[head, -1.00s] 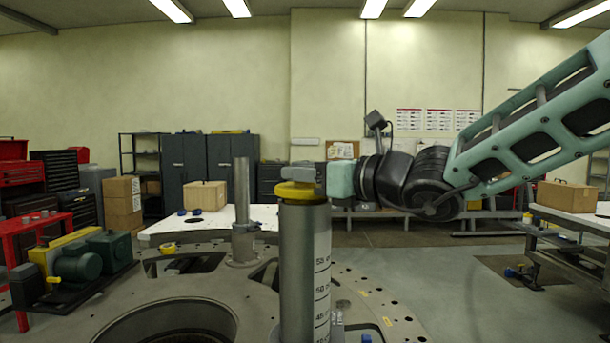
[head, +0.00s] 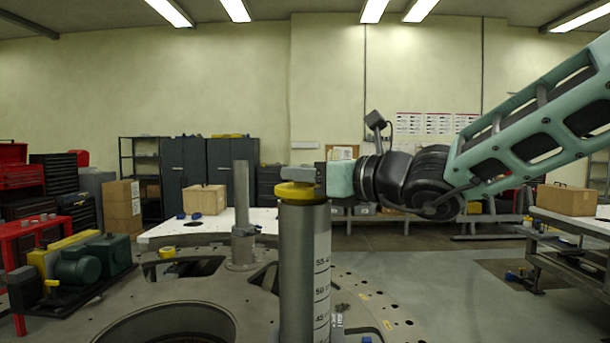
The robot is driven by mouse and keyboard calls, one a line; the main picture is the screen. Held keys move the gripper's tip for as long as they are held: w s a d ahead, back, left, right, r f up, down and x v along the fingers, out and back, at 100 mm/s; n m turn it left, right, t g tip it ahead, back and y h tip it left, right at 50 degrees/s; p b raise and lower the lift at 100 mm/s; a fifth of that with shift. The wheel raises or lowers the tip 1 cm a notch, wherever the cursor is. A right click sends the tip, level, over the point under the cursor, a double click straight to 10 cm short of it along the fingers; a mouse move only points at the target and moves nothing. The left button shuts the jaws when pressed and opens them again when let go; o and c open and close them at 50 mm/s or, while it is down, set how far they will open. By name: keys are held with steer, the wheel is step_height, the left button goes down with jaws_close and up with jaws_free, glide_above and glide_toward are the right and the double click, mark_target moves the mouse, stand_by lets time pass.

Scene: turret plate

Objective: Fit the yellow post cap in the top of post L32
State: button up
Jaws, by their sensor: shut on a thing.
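The yellow post cap (head: 296,191) is at the top of the near grey post (head: 303,265), which carries a printed scale on its right side. The cap's wide yellow flange shows just above the post's rim. Whether its lower part is inside the post is hidden. My gripper (head: 299,174) reaches in from the right and is shut on the cap's upper part. The fingers hide most of that part. The post's L32 label is not readable in this view.
A thinner grey post (head: 242,212) stands on the round turret plate (head: 190,292) behind. The plate has large openings and several small holes. A green motor unit (head: 95,258) is at the left. A white table (head: 180,231) with a cardboard box (head: 205,198) lies beyond.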

steer(key=shift+f+b, duration=0.55)
steer(key=shift+b, duration=0.15)
steer(key=o, duration=0.8)
steer(key=v, duration=1.1)
stand_by(0.3)
